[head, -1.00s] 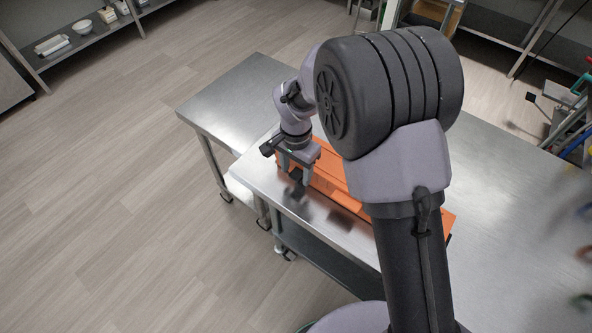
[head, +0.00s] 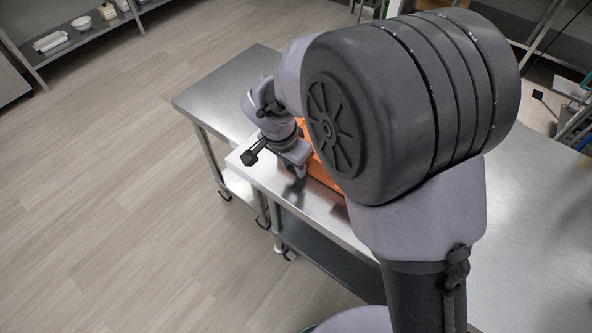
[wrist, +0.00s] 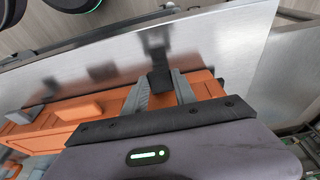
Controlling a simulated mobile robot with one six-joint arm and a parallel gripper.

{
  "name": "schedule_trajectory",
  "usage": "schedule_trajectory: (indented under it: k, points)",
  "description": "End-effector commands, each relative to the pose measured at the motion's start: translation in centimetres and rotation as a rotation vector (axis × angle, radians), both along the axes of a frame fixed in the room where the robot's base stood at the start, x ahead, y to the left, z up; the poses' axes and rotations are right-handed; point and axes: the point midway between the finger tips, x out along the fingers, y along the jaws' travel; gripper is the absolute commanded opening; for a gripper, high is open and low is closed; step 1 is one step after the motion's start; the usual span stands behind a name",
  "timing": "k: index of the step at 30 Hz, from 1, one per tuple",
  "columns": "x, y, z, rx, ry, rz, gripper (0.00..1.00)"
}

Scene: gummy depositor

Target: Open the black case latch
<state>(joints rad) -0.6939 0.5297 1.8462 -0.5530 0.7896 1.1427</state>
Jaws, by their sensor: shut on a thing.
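The orange case (head: 326,176) lies on the steel table in the head view, mostly hidden behind my arm. In the wrist view its orange side (wrist: 60,133) runs across the picture. A black latch (wrist: 160,77) is on the case edge facing the table's front. My gripper (wrist: 158,86) has its two grey fingers on either side of the latch, shut on it. In the head view my gripper (head: 296,170) is at the case's near left end, and the latch is hidden there. Whether the latch is raised is hard to tell.
The steel table (head: 312,200) has bare metal in front of the case. A second steel table (head: 225,97) adjoins at the left. Shelves (head: 85,35) stand far back at the upper left. The floor to the left is clear.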

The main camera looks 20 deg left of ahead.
Motion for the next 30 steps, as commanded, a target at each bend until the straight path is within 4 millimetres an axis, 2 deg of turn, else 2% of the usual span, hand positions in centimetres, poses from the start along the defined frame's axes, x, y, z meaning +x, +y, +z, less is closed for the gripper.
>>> schedule_trajectory:
  k: [1, 3, 18, 30]
  points:
    - [-0.3, 0.3, -1.6, -0.014, -0.042, 0.007, 0.0]
    - [-0.7, 0.4, -2.0, -0.039, -0.103, 0.007, 0.0]
    - [-2.7, 1.1, -3.1, -0.214, -0.511, 0.005, 0.0]
    - [-3.1, 1.3, -4.3, -0.293, -0.706, 0.002, 0.0]
